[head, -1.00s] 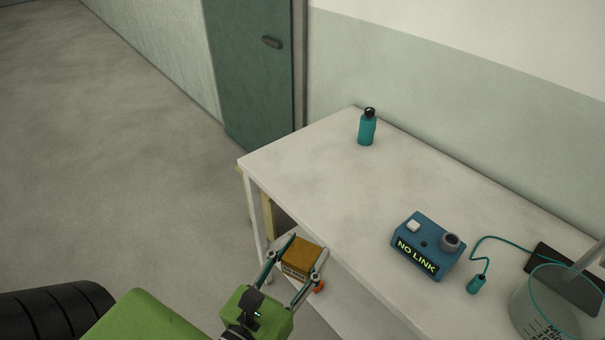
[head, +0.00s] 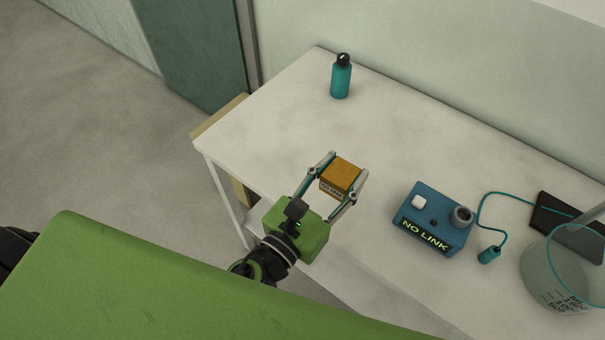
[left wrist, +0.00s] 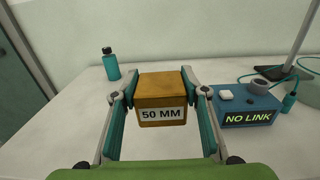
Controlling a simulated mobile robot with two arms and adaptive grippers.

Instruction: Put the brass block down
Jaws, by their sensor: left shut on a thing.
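The brass block (head: 341,174) is a golden-brown cube. A label reading "50 MM" is on its near face in the left wrist view (left wrist: 161,100). My left gripper (head: 340,176) is shut on it, with one finger on each side. The block and gripper show over the white table (head: 265,120), left of the blue box. I cannot tell whether the block's underside touches the tabletop. My right gripper is not in view.
A blue "NO LINK" box (head: 435,217) stands right of the block, with a teal cable and plug (head: 489,254) beyond it. A glass vessel (head: 560,275) is at far right. A teal bottle (head: 341,77) stands at the back left. The table between is clear.

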